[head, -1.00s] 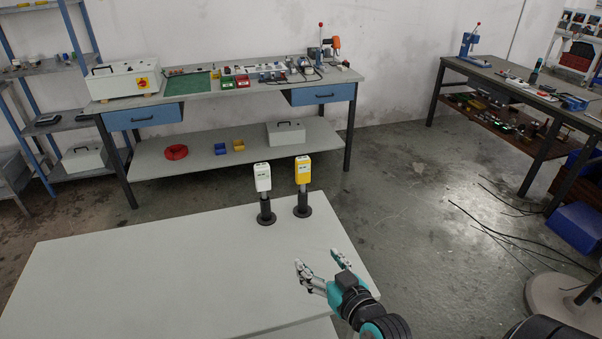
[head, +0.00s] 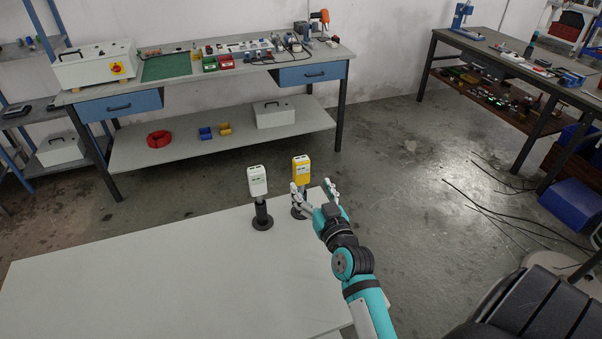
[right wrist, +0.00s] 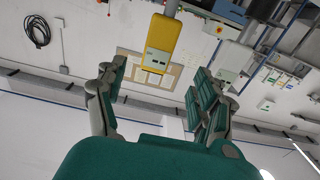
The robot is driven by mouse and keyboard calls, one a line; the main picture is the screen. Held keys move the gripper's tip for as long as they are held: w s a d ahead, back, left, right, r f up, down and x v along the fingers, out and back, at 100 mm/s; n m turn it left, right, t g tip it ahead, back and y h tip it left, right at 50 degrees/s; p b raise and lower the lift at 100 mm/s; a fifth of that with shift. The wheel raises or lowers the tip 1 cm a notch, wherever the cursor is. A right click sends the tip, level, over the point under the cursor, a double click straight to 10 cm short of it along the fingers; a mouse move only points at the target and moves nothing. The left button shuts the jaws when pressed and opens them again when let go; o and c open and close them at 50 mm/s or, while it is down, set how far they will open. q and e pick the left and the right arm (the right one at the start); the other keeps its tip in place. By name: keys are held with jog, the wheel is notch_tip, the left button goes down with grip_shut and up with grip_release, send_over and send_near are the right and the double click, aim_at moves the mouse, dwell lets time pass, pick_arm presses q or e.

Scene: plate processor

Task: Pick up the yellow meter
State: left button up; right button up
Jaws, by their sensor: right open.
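The yellow meter (head: 301,169) stands upright on a dark round-based stand near the far right corner of the white table. My right gripper (head: 314,190) is open and close to it, with its fingers partly hiding the stand. In the right wrist view the yellow meter (right wrist: 160,43) shows ahead, between and beyond the open fingers (right wrist: 158,88), with nothing held. A white meter (head: 257,182) stands on a similar stand to the left. My left gripper is not in view.
The white table (head: 150,270) is bare apart from the two stands. A workbench (head: 210,75) with tools and boxes stands behind, across a gap of floor. Another bench (head: 490,58) stands at the right, with loose black cables (head: 490,205) on the floor before it.

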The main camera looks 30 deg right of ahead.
aim_at(303, 169)
jog(key=x, duration=0.3)
jog(key=shift+w, duration=0.1)
jog(key=shift+w+d, duration=0.15)
jog(key=shift+w, duration=0.3)
jog(key=shift+w+d+r+p, duration=0.15)
jog(key=shift+w+p, duration=0.2)
jog(key=shift+p, duration=0.05)
jog(key=x, duration=0.3)
jog(key=shift+w+d+p, duration=0.15)
jog(key=shift+w+p, duration=0.15)
jog(key=shift+p, duration=0.1)
jog(key=shift+w+d, duration=0.1)
jog(key=shift+w, duration=0.25)
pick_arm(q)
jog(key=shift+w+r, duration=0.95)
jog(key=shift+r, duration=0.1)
pick_arm(e)
jog(key=shift+s, duration=0.1)
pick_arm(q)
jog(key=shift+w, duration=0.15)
pick_arm(e)
jog(key=c, duration=1.3)
